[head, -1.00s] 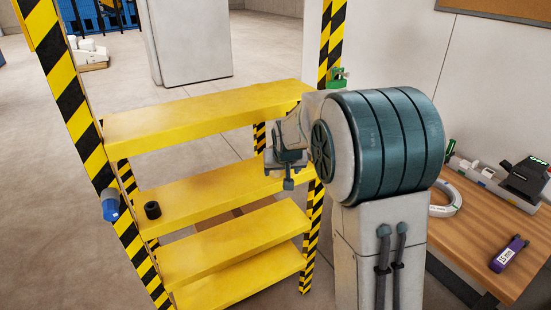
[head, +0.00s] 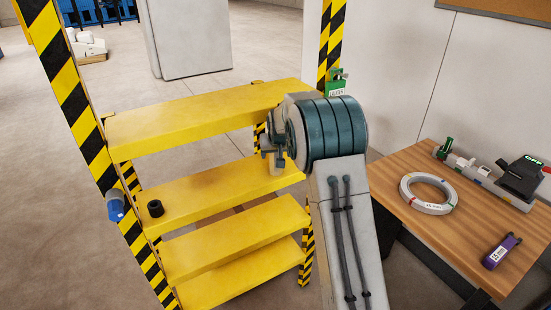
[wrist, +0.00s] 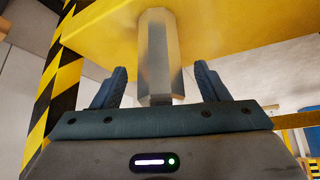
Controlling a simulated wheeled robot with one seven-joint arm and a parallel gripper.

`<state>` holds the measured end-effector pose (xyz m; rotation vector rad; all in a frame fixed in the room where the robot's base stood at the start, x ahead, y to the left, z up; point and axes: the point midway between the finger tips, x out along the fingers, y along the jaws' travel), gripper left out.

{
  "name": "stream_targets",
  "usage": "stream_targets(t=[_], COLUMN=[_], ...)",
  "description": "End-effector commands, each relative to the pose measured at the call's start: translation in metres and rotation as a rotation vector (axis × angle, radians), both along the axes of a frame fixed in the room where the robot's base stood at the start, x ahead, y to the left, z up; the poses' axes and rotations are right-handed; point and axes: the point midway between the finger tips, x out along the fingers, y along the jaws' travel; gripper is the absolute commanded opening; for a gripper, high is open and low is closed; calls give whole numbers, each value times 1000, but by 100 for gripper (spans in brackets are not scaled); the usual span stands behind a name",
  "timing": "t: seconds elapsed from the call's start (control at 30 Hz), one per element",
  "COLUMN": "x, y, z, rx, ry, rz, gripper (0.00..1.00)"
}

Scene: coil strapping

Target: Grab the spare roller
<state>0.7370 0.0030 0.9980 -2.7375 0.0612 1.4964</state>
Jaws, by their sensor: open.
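A silver, faceted metal cylinder, which looks like the spare roller (wrist: 156,60), stands upright between my fingers in the wrist view. A pale upright piece, seemingly the same roller (head: 275,166), shows on the second yellow shelf in the head view, partly hidden by my arm. My gripper (wrist: 152,88) is open, with one blue finger on each side of the roller. Gaps show between fingers and roller. In the head view my gripper (head: 271,152) is at the right end of the rack, under the top shelf; its fingertips are hard to make out there.
The yellow rack (head: 200,112) has striped posts and shelf boards close above and below my gripper. A black ring-like piece (head: 155,208) sits at the second shelf's left end. The wooden table (head: 452,253) at right holds a white coil (head: 428,207) and a purple device (head: 502,251).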

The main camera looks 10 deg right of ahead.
Motion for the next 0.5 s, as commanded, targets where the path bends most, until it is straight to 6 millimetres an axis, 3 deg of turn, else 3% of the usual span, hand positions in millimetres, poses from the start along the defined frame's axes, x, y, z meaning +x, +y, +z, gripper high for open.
stream_targets(t=[0.2,0.47,0.5], x=[12,13,13], y=[-1,-1,-1], z=[-18,-20,-20], rx=[0,0,0], ry=[0,-1,-1], rz=[0,0,0], gripper=[68,68,62])
